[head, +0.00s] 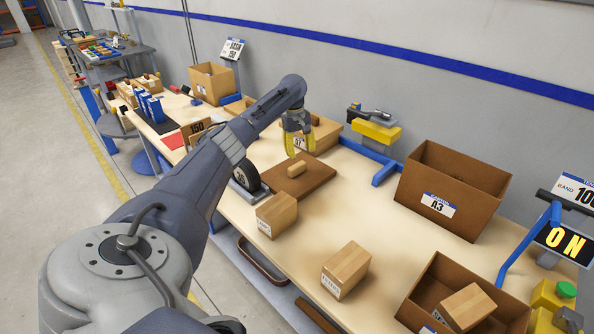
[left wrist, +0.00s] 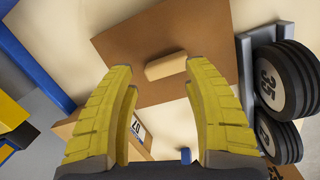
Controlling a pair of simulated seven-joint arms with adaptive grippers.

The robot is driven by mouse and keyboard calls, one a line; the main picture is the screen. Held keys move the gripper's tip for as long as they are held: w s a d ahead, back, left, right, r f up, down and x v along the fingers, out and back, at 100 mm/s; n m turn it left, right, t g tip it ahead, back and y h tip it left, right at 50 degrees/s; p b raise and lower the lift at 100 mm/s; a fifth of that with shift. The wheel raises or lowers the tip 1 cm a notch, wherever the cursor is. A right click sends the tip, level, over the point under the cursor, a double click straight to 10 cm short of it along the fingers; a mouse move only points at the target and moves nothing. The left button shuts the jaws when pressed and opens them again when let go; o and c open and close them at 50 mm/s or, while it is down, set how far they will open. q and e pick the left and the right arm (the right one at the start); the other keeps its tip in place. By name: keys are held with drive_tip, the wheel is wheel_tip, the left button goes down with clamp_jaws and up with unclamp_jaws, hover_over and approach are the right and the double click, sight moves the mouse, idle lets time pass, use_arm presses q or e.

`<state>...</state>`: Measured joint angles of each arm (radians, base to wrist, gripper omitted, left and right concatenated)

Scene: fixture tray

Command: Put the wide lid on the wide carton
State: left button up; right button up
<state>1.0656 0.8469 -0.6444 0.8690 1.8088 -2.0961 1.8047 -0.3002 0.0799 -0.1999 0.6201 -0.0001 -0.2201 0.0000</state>
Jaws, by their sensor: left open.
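The wide lid (head: 318,183) is a flat brown board lying on the table, with a pale wooden block handle (head: 297,169) on top. My left gripper (head: 298,148) is open and empty above its far side, pointing down. In the left wrist view the lid (left wrist: 130,45) fills the upper middle, and its handle (left wrist: 166,66) appears between the tips of the open yellow fingers (left wrist: 160,82). I cannot tell for sure which box is the wide carton; an open brown carton labelled A3 (head: 475,185) stands to the right. My right gripper is not in view.
A carton (head: 328,132) stands partly hidden behind my left gripper. Black weights (head: 246,176) stand left of the lid. Another open carton (head: 432,285) holds a block. Table between is clear.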

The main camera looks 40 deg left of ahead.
sight(297, 165)
use_arm(q)
wheel_tip(297, 165, up, 7)
drive_tip(key=s+a+m+t+y, duration=0.1)
drive_tip(key=s+a+m, duration=0.1)
drive_tip(key=m, duration=1.2)
drive_tip(key=shift+m, duration=0.3)
drive_tip(key=f, duration=0.3)
drive_tip(key=w+f, duration=0.1)
drive_tip(key=f, duration=0.3)
drive_tip(key=w+f, duration=0.1)
drive_tip(key=f, duration=0.3)
drive_tip(key=shift+a, duration=0.15)
drive_tip(key=shift+w+a+f, duration=0.1)
drive_tip(key=shift+w+f, duration=0.1)
drive_tip(key=shift+f, duration=1.25)
drive_tip(key=shift+w+f, duration=0.2)
drive_tip(key=shift+f, duration=1.2)
drive_tip(key=shift+f, duration=0.3)
drive_tip(key=shift+c, duration=0.4)
clamp_jaws()
